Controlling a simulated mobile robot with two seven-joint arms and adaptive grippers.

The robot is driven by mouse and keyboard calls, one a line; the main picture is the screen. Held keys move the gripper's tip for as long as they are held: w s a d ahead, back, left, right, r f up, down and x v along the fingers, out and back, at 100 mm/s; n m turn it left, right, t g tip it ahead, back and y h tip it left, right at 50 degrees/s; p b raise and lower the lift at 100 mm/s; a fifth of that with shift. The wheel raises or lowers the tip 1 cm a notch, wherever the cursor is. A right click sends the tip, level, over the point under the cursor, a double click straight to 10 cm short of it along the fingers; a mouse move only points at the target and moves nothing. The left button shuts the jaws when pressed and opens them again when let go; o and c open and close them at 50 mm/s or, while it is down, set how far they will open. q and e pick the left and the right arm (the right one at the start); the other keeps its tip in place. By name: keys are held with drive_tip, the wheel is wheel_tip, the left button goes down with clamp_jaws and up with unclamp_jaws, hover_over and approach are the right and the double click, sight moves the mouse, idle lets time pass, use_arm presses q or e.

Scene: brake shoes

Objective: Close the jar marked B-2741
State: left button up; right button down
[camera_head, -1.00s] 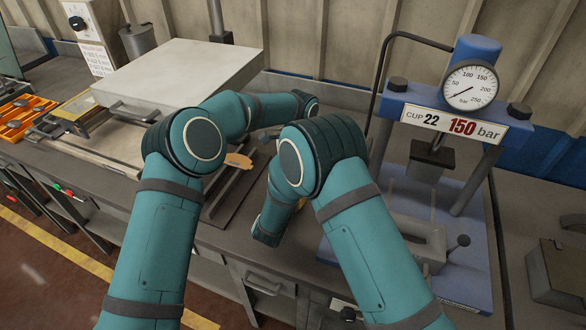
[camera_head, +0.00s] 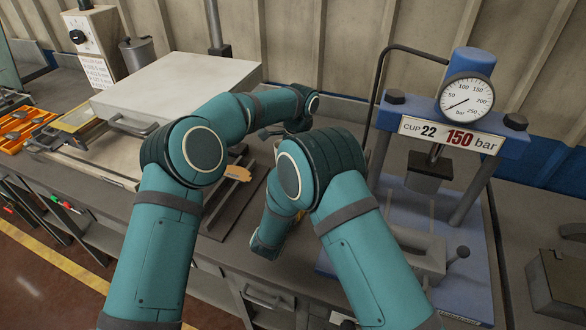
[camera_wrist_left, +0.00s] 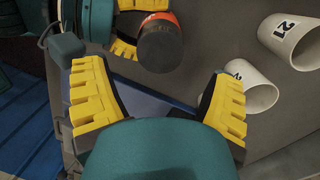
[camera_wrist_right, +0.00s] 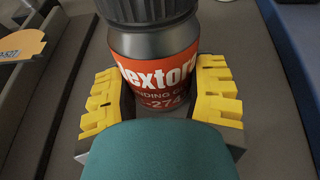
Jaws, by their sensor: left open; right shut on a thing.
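A dark grey jar (camera_wrist_right: 153,60) with an orange label stands between the fingers of my right gripper (camera_wrist_right: 157,82), which is shut on it. The label's readable part ends in "-274"; the rest is cut off. A dark ribbed cap (camera_wrist_right: 148,8) is at the jar's top; I cannot tell how tight it is. In the left wrist view, the jar's round dark end (camera_wrist_left: 160,50) faces the camera, with an orange band behind it. My left gripper (camera_wrist_left: 157,78) is open, its fingers spread to either side below the jar, apart from it. In the head view my arms hide the jar.
White cups (camera_wrist_left: 290,38), one marked 21, lie right of the jar in the left wrist view. A blue press (camera_head: 440,140) with a gauge stands right of my arms. A hotplate-like box (camera_head: 180,80) and an orange tag (camera_head: 238,173) are to the left.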

use_arm(q)
drive_tip(key=n, duration=0.3)
drive_tip(key=shift+d+r+n, duration=0.15)
drive_tip(key=shift+r+n, duration=0.25)
drive_tip(key=n, duration=0.3)
drive_tip(key=shift+w+r, duration=0.1)
drive_tip(key=shift+r, duration=0.25)
drive_tip(key=n, duration=0.3)
drive_tip(key=shift+r+n, duration=0.3)
drive_tip(key=shift+r, duration=0.1)
drive_tip(key=n, duration=0.2)
drive_tip(key=r+n, duration=0.1)
drive_tip(key=n, duration=0.1)
drive_tip(key=shift+w, duration=0.1)
drive_tip(key=shift+s+a+f, duration=0.15)
drive_tip(key=shift+f, duration=1.15)
drive_tip(key=shift+s+a+f, duration=0.1)
drive_tip(key=shift+s+f, duration=0.05)
drive_tip(key=shift+f, duration=1.2)
drive_tip(key=shift+s+a+f, duration=0.15)
drive_tip(key=shift+f, duration=1.15)
drive_tip(key=c, duration=1.3)
